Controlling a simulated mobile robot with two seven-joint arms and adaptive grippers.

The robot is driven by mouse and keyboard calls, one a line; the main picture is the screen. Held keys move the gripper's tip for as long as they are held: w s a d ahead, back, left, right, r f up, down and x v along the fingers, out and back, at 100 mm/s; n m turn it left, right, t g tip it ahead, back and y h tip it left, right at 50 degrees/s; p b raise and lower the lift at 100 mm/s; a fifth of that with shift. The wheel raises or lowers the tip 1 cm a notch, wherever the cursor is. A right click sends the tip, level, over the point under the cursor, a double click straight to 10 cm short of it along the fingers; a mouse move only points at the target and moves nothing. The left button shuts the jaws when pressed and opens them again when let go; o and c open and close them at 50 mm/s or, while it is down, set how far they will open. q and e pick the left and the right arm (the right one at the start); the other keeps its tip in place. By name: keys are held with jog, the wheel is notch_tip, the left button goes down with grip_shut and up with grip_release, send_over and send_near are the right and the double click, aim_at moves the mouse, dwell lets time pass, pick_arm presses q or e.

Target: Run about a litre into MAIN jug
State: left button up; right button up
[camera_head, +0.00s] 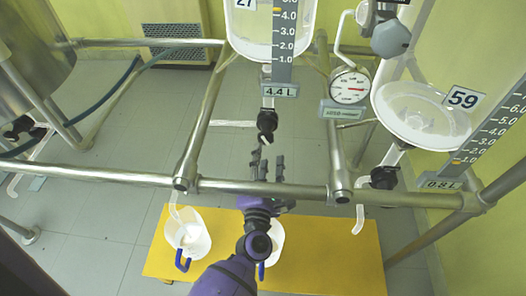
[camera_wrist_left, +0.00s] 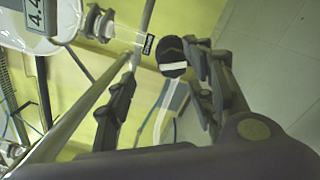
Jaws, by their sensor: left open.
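The vessel numbered 27 (camera_head: 247,20) hangs at top centre, with a 4.4 L readout (camera_head: 280,91) beneath. Its black outlet valve knob (camera_head: 267,122) is below; in the wrist view the knob (camera_wrist_left: 172,57) has a white stripe. My left gripper (camera_head: 268,162) is open just below it in the head view; in the wrist view the knob shows between the spread fingers (camera_wrist_left: 163,80). A second jug (camera_head: 277,240) is partly hidden by my left arm. I cannot read a MAIN label.
A yellow bench (camera_head: 330,260) carries the jugs. A metal rail (camera_head: 300,188) crosses in front. Vessel 59 (camera_head: 422,112) at right reads 0.8 L, with a black valve (camera_head: 383,178) and spout (camera_head: 359,219). A pressure gauge (camera_head: 349,86) stands between the vessels.

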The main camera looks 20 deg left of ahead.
aim_at(264, 140)
pick_arm(q)
jog(key=w+a+n, duration=0.1)
jog(key=w+n, duration=0.1)
jog(key=w, duration=0.1)
jog(key=w+a+f+n, duration=0.1)
jog(key=w+n, duration=0.2)
jog(key=w+a+f+n, duration=0.1)
jog(key=w+n, duration=0.2)
jog(key=shift+a+g, duration=0.3)
jog(key=shift+a, duration=0.05)
jog(key=shift+r, duration=0.1)
jog(key=shift+c, duration=0.2)
jog(key=c, duration=1)
jog(key=shift+c, duration=0.3)
